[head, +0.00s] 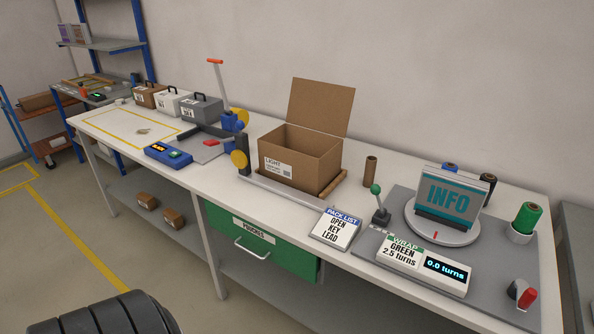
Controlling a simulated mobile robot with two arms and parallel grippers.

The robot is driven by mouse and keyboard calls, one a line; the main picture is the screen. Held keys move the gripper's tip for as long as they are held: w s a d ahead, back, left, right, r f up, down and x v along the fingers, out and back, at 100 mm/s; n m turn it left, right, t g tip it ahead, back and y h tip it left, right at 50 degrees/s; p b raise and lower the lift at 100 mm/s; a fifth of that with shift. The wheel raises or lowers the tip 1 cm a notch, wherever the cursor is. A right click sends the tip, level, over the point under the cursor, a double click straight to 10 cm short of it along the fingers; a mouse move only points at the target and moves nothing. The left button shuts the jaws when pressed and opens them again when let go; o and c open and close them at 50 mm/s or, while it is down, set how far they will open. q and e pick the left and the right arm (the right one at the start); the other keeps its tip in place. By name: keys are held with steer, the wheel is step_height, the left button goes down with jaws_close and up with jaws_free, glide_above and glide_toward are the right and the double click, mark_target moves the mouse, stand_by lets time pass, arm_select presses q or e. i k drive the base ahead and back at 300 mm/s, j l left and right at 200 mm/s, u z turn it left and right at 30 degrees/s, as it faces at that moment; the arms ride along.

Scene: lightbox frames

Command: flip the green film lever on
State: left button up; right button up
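A lever with a green ball knob (376,189) stands on a dark base on the grey mat, behind the wrap sign. Its stick leans a little to the left in the picture; I cannot tell from this view whether that is on or off. A green film roll (526,217) stands in a white holder at the right end of the mat. Neither of my grippers shows in the head view. A dark ribbed part at the lower left edge may be mine.
The wrap sign (403,252) reads GREEN 2.5 turns and the display (444,272) reads 0.0 turns. A turntable (412,222) carries an INFO stand (447,196). A red and black knob (522,293) sits at the front right. An open carton (283,160) stands mid-bench.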

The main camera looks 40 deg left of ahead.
mark_target(375, 189)
steer(key=u, duration=0.9)
steer(key=i+j, duration=0.15)
steer(key=j, duration=0.15)
steer(key=i+j, duration=0.15)
steer(key=j, duration=0.15)
steer(key=i+j, duration=0.1)
steer(key=j, duration=0.25)
steer(key=i+j, duration=0.15)
steer(key=j, duration=0.15)
